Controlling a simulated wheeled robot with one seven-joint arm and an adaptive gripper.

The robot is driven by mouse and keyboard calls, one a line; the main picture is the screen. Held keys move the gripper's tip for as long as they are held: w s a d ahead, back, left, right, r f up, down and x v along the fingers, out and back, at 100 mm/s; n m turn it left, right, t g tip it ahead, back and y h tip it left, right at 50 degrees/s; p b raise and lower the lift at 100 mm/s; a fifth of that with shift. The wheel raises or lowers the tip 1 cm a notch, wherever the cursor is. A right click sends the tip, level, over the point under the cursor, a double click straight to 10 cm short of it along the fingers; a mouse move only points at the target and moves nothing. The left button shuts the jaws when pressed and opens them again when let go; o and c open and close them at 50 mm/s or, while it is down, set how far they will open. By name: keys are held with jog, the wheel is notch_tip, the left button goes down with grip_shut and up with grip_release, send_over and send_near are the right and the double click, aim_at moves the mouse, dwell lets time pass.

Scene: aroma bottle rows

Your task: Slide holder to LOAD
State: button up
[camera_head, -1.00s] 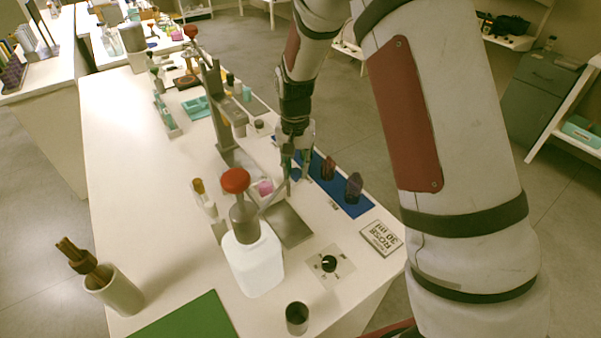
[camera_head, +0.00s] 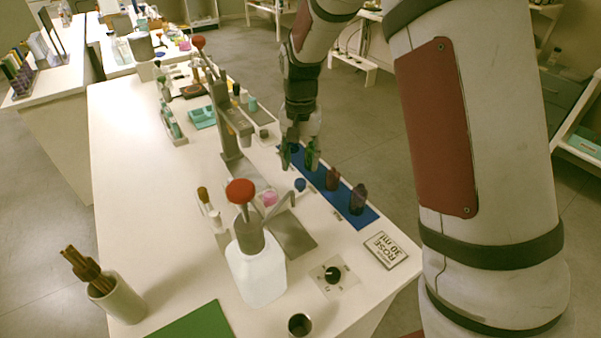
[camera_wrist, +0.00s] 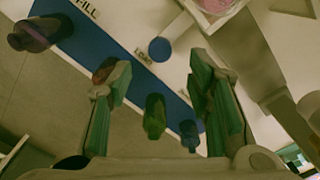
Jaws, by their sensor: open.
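A blue round knob (camera_wrist: 160,48) lies beside the LOAD label (camera_wrist: 143,57) in the wrist view. It also shows in the head view (camera_head: 299,185). The FILL label (camera_wrist: 88,9) is farther up and left in the wrist view. A pink item in a pale frame (camera_wrist: 214,6) is cut off at the top of the wrist view. It shows low beside the grey stand in the head view (camera_head: 269,199). I cannot make out the holder's full outline. My gripper (camera_head: 301,160) is open and empty, its green-padded fingers apart, above the blue strip behind the knob.
Several small bottles, including a green one (camera_wrist: 154,117) and a dark one (camera_head: 358,199), line the blue strip (camera_head: 345,211). A white red-topped pump bottle (camera_head: 258,272) stands in front. A grey stand (camera_head: 228,140) rises left of my gripper. A ROSE 30 ml sign (camera_head: 386,250) lies right.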

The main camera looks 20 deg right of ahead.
notch_tip(320, 180, up, 6)
jog(key=shift+f, duration=0.2)
jog(key=s+d+r+n+t+p, duration=0.2)
jog(key=s+r+p, duration=0.3)
jog(key=s+r, duration=1.05)
jog(key=s+d+r+n+t+p, duration=0.1)
jog(key=s+r+p, duration=0.1)
jog(key=s, duration=0.8)
jog(key=s+r+n+t+p, duration=0.1)
jog(key=s+r, duration=0.3)
jog(key=s, duration=0.6)
jog(key=shift+d+n+p, duration=0.4)
jog(key=shift+n+p, duration=0.3)
jog(key=shift+p, duration=0.2)
jog(key=shift+r, duration=0.1)
